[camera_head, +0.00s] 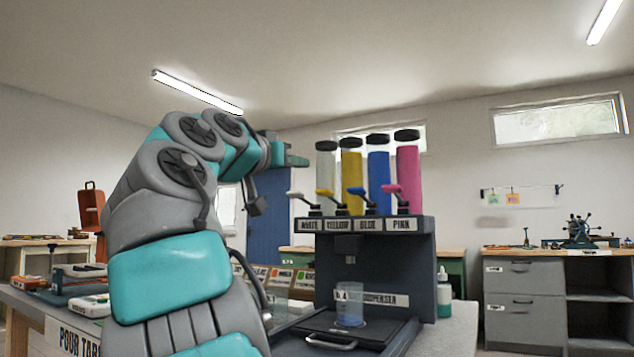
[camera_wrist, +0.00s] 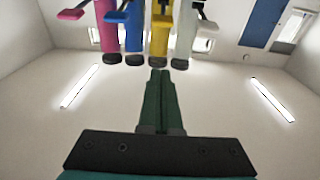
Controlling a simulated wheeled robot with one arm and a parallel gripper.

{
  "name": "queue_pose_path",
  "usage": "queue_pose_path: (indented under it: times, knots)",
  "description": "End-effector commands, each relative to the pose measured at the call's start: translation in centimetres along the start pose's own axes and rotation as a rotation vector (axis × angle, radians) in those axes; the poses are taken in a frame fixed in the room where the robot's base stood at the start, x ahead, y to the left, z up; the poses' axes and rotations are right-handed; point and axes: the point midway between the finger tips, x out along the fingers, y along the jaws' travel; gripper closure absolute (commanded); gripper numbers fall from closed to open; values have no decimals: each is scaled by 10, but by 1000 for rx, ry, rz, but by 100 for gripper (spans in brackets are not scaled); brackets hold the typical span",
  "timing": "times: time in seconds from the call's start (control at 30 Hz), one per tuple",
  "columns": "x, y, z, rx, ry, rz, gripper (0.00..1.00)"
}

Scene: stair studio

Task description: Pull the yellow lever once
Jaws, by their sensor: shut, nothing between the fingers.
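The dispenser (camera_head: 375,262) stands on the table with white, yellow, blue and pink tubes on top. The yellow lever (camera_head: 325,192) sticks out in front of the yellow tube (camera_head: 351,170), above the YELLOW label; the lever also shows at the top of the wrist view (camera_wrist: 162,20). The white lever (camera_head: 295,195) is left of it, the blue lever (camera_head: 357,191) right of it. My gripper (camera_head: 302,161) is shut and empty, left of the tubes and higher than the levers. In the wrist view its green fingers (camera_wrist: 160,74) point toward the yellow tube, apart from the lever.
The pink lever (camera_head: 391,188) is at the dispenser's right end. A clear beaker (camera_head: 350,306) stands under the spout on the dispenser base. A bottle (camera_head: 444,292) stands to the right. A grey drawer cabinet (camera_head: 524,300) is at the far right.

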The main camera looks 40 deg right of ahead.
Motion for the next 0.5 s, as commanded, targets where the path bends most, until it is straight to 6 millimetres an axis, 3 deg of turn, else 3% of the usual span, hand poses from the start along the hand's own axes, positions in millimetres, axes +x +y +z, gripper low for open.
queue_pose_path:
  times: [0.17, 0.5]
  knots:
    - [17, 0, -1, 1, -2, 1, 100]
    - [74, 0, -1, -1, -3, 1, 100]
